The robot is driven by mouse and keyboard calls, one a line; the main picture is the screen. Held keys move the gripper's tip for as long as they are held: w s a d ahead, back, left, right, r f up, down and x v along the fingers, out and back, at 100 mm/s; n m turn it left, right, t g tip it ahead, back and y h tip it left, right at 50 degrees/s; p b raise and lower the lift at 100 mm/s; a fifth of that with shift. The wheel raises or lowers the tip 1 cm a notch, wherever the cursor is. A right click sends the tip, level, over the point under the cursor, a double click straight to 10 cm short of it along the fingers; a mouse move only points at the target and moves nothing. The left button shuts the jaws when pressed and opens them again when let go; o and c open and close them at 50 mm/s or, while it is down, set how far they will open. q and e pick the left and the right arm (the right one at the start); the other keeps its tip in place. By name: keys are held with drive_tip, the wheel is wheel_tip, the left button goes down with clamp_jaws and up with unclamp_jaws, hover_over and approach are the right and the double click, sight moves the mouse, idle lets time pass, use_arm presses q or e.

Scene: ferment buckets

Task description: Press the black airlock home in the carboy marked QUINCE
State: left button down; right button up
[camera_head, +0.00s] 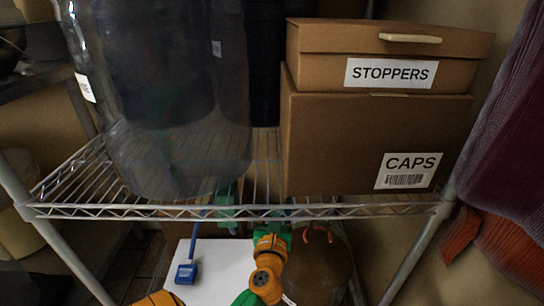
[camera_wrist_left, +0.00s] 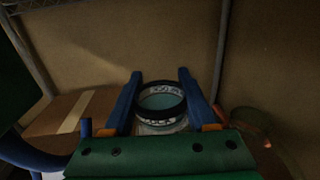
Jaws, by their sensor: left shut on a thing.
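My left gripper (camera_wrist_left: 160,74) is shut on a round black-rimmed thing (camera_wrist_left: 162,116) with white marks and a pale teal middle. Its blue fingers lie on either side of it. I cannot tell whether this is the black airlock. In the head view my orange and green left arm (camera_head: 268,268) reaches up from the bottom, below the wire shelf; its fingertips are hidden there. A large clear carboy (camera_head: 170,150) stands on the shelf, its top out of frame. Its small labels are unreadable, so I cannot tell if it is QUINCE. My right gripper is not in view.
Brown STOPPERS (camera_head: 330,50) and CAPS (camera_head: 335,150) boxes are stacked on the wire shelf (camera_head: 290,212), right of the carboy. Below the shelf are a white surface (camera_head: 222,265), a blue piece (camera_head: 186,273) and a brown rounded vessel (camera_head: 325,265). Dark cloth (camera_head: 510,140) hangs at right.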

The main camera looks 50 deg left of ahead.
use_arm(q)
drive_tip(key=shift+w+d+f+b, duration=0.2)
drive_tip(key=shift+w+d+b, duration=0.6)
drive_tip(key=shift+w+d, duration=1)
drive_tip(key=shift+w+d+f+b, duration=0.15)
drive_tip(key=shift+w+d+b, duration=0.65)
drive_tip(key=shift+w+d, duration=0.95)
drive_tip(key=shift+w+a, duration=0.25)
drive_tip(key=shift+w, duration=0.05)
drive_tip(key=shift+w+d+f+b, duration=0.1)
drive_tip(key=shift+w+d+b, duration=0.3)
drive_tip(key=shift+w+d, duration=0.1)
drive_tip(key=shift+f, duration=0.1)
drive_tip(key=shift+f+b, duration=0.45)
drive_tip(key=shift+f+b, duration=0.3)
drive_tip(key=shift+f, duration=0.25)
idle(1.6)
drive_tip(key=shift+r, duration=0.15)
idle(0.6)
drive_tip(key=shift+c, duration=0.6)
unclamp_jaws()
